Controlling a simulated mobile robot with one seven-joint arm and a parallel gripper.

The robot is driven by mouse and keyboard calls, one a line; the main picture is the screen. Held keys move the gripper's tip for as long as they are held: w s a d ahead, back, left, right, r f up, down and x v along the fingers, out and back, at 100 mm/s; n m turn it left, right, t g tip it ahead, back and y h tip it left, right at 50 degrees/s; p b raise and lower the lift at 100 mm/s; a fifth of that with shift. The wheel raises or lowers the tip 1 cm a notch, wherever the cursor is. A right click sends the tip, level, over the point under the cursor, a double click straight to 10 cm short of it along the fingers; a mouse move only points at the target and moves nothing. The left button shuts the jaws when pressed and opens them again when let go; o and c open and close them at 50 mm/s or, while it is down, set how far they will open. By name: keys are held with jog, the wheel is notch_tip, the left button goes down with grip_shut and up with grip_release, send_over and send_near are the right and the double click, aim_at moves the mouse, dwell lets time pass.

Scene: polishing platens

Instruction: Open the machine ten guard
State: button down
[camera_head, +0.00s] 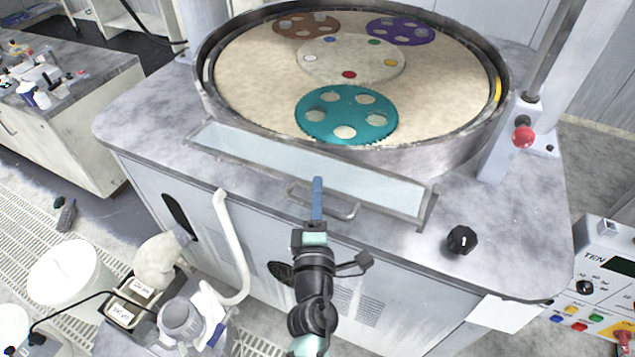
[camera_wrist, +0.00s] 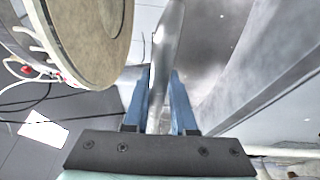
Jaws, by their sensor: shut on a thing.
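The guard (camera_head: 270,165) is a long clear panel in a grey metal frame at the front of the round polishing machine. It looks lowered and tilted outward below the platen rim, though its exact angle is hard to tell. Its grey bar handle (camera_head: 345,213) is on the front edge. My gripper (camera_head: 317,185) is at the handle, its blue fingers reaching up past the bar. In the wrist view, the metal bar (camera_wrist: 165,55) runs between the two blue fingers of my gripper (camera_wrist: 160,95), which are shut on it. A control box (camera_head: 600,262) at the right reads TEN.
The platen (camera_head: 250,75) holds teal (camera_head: 347,115), brown (camera_head: 305,25) and purple (camera_head: 402,30) carriers. A white hose (camera_head: 232,245) and buckets (camera_head: 68,275) crowd the lower left.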

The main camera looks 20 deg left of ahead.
jog(key=r, duration=0.1)
jog(key=r+p, duration=0.1)
jog(key=shift+w+r, duration=0.3)
jog(key=shift+r, duration=0.1)
jog(key=c, duration=0.8)
grip_release()
jog(key=shift+f, duration=0.1)
jog(key=shift+c, duration=0.2)
jog(key=shift+f, duration=0.1)
jog(key=v, duration=1.3)
jog(key=shift+f, duration=0.15)
jog(key=shift+s, duration=0.1)
